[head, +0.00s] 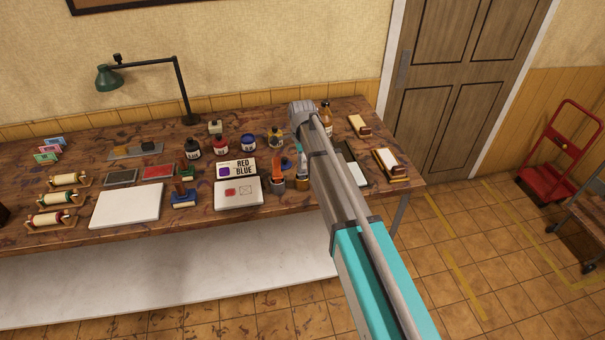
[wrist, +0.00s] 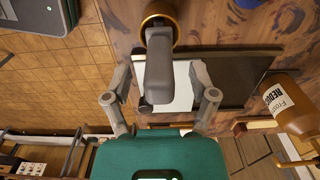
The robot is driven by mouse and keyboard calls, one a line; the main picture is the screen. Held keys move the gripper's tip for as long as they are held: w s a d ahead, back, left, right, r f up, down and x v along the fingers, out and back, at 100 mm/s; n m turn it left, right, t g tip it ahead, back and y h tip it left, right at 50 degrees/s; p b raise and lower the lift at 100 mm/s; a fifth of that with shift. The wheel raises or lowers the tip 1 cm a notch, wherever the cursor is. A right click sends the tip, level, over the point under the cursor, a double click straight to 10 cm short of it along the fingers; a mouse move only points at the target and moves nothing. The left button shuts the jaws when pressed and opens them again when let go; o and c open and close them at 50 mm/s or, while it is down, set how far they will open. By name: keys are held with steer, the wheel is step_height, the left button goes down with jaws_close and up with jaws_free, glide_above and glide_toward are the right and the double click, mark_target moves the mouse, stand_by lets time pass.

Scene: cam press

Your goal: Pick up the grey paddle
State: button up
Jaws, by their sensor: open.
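The grey paddle (wrist: 158,70) shows in the wrist view, its broad end toward the camera. Its far end meets a round brass-rimmed cup (wrist: 171,13). My gripper (wrist: 160,78) is open, with one finger to the left of the paddle and one to the right. A gap shows on both sides, and I see no contact. How deep the paddle lies between the fingers is hard to tell.
An amber reducer bottle (wrist: 288,108) stands right of my gripper in the wrist view. A dark tray (wrist: 235,75) lies beneath. In the head view, an orange-handled tool (head: 278,165) stands left of my arm, near ink bottles (head: 221,144) and a white block (head: 238,194).

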steer(key=shift+f+b, duration=0.8)
steer(key=shift+f, duration=0.3)
jaws_close()
